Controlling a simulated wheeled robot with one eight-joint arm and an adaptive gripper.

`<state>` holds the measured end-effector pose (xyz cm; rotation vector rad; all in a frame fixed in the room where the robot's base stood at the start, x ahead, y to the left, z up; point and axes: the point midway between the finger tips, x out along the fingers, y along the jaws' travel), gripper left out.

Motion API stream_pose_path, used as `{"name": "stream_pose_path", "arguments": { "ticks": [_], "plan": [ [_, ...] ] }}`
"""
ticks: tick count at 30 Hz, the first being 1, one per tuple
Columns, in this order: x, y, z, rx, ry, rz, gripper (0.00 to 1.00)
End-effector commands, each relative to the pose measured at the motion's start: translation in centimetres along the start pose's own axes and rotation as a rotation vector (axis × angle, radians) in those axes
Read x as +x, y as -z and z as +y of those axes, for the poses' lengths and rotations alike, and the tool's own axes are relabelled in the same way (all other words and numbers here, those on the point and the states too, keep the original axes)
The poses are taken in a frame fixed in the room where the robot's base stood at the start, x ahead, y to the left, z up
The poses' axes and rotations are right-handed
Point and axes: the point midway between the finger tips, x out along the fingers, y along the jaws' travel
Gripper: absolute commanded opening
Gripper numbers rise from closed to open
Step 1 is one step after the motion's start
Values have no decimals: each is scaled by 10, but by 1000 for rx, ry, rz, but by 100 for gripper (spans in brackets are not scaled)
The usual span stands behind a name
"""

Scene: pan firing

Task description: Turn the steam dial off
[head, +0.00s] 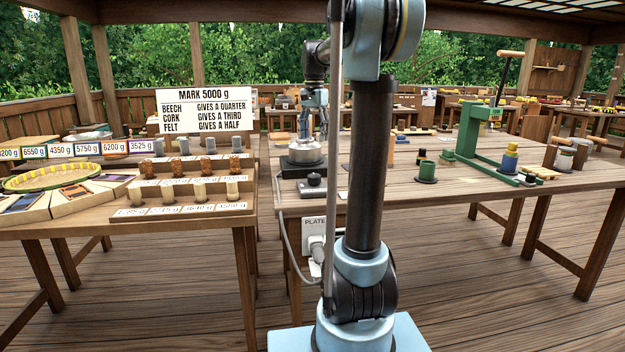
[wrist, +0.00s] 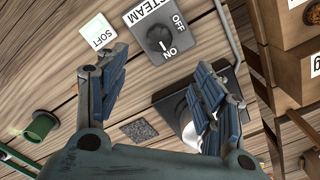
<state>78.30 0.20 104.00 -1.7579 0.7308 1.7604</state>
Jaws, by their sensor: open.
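The steam dial (wrist: 158,41) is a dark round knob on a grey plate, with a STEAM label beside it and OFF and ON marks. Its white pointer line seems to lie towards the ON mark. In the head view my gripper (head: 313,118) is above the silver pot (head: 306,152).
The pot stands on a dark base behind the dial. A white SOFT tile (wrist: 98,36) lies beside the dial. A green press (head: 470,145) and a green cup (head: 426,170) stand to the right. A tray of samples (head: 180,213) is on the left table.

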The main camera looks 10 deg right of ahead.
Motion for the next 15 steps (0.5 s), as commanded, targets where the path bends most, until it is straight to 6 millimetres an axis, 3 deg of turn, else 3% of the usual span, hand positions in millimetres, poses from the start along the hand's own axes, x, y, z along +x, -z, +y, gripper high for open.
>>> {"name": "stream_pose_path", "arguments": {
  "ticks": [15],
  "plan": [
    [87, 1, 2, 1, 0, 0, 62]
  ]
}}
